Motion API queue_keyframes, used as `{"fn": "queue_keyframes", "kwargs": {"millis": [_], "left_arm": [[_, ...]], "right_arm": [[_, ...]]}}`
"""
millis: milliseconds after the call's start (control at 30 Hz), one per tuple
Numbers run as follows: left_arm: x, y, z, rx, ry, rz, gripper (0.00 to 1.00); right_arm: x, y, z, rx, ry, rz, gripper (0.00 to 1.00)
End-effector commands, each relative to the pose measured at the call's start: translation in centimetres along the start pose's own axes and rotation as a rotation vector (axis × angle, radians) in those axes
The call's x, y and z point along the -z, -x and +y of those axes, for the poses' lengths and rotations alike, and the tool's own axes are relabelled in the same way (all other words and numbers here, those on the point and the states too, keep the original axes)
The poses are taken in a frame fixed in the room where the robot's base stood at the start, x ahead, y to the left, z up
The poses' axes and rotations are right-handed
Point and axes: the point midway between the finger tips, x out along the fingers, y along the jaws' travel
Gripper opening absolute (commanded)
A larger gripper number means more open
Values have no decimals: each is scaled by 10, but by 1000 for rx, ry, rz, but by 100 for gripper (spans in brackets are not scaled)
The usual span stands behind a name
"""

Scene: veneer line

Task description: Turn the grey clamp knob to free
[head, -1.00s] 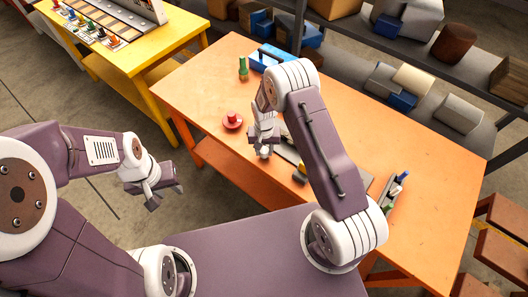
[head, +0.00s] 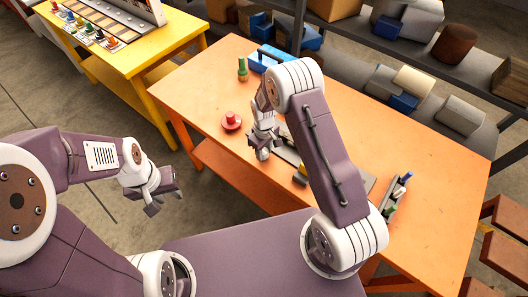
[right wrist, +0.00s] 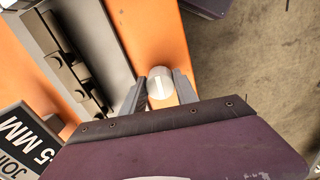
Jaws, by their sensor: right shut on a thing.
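The orange table (head: 420,150) carries a red knob-like piece (head: 231,121), a green bottle-shaped piece (head: 242,72) and a blue toolbox (head: 268,57). A grey fixture with dark blocks (right wrist: 70,55) and a lettered plate (right wrist: 22,148) lie beside my right gripper. The table's right half is mostly clear.

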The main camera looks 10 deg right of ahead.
Motion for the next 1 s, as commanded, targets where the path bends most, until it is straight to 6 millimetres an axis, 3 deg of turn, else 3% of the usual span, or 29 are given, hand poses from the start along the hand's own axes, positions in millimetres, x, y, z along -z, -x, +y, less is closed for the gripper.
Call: {"fn": "queue_keyframes", "kwargs": {"millis": [800, 833, 900, 1000], "left_arm": [[0, -2, 0, 0, 0, 0, 36], [0, -2, 0, 0, 0, 0, 36], [0, -2, 0, 0, 0, 0, 36], [0, -2, 0, 0, 0, 0, 36]], "right_arm": [[2, 0, 0, -2, 108, 5, 0], [2, 0, 0, -2, 108, 5, 41], [2, 0, 0, -2, 108, 4, 57], [1, 0, 0, -1, 107, 3, 57]]}}
